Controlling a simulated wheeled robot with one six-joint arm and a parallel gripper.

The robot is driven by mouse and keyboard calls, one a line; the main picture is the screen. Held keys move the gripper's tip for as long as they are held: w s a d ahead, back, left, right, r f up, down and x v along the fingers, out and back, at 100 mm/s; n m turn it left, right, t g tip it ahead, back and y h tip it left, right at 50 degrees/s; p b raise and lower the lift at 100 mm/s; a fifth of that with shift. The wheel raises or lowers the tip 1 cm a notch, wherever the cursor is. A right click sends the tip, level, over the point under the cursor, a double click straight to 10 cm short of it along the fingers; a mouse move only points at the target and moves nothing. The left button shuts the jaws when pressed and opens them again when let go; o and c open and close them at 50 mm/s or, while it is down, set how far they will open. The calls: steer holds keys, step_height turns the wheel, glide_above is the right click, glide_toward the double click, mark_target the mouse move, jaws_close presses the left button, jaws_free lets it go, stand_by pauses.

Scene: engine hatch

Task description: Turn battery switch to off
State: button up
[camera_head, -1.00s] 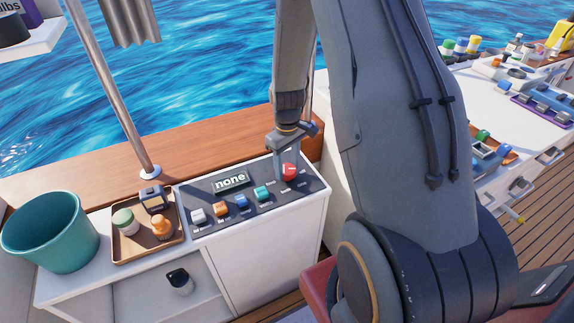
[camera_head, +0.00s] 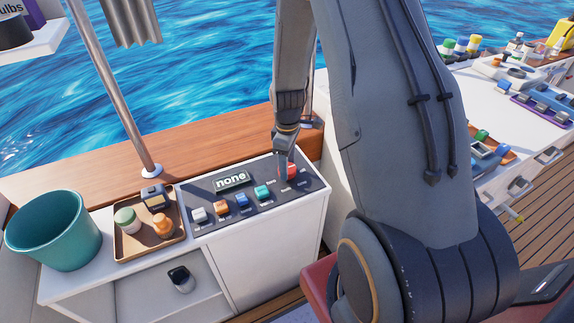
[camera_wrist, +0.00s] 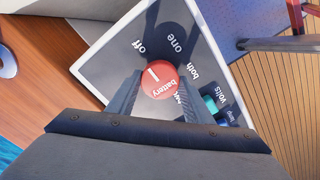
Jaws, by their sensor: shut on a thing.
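The round red battery switch (camera_wrist: 161,84) shows in the wrist view between my two fingers, with a short white pointer mark on its face. The mark slants toward the upper left, on the side of the "off" label. The labels "one" and "both" are farther right, and another label is partly hidden by a finger. My gripper (camera_wrist: 160,76) is shut on the switch, one finger on each side. In the head view my gripper (camera_head: 284,172) points down at the panel's back right, and the red switch (camera_head: 292,170) is partly hidden behind it.
The dark panel (camera_head: 212,212) holds a display (camera_head: 232,181) reading "none" and several coloured knobs left of the red switch. A brown tray (camera_head: 135,248) with small items and a teal bucket (camera_head: 52,232) stand farther left. A metal pole (camera_head: 118,95) rises behind.

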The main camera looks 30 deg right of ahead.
steer(key=o, duration=1)
steer(key=shift+o, duration=0.2)
steer(key=shift+r+b, duration=0.8)
steer(key=shift+r, duration=3.15)
steer(key=s+a+r+m, duration=0.4)
steer(key=s+a, duration=0.1)
steer(key=s, duration=0.2)
steer(key=s+a+r+m+t, duration=0.1)
steer(key=s+a+r+m, duration=0.4)
steer(key=s, duration=0.3)
steer(key=shift+s+a, duration=0.3)
steer(key=shift+a, duration=0.2)
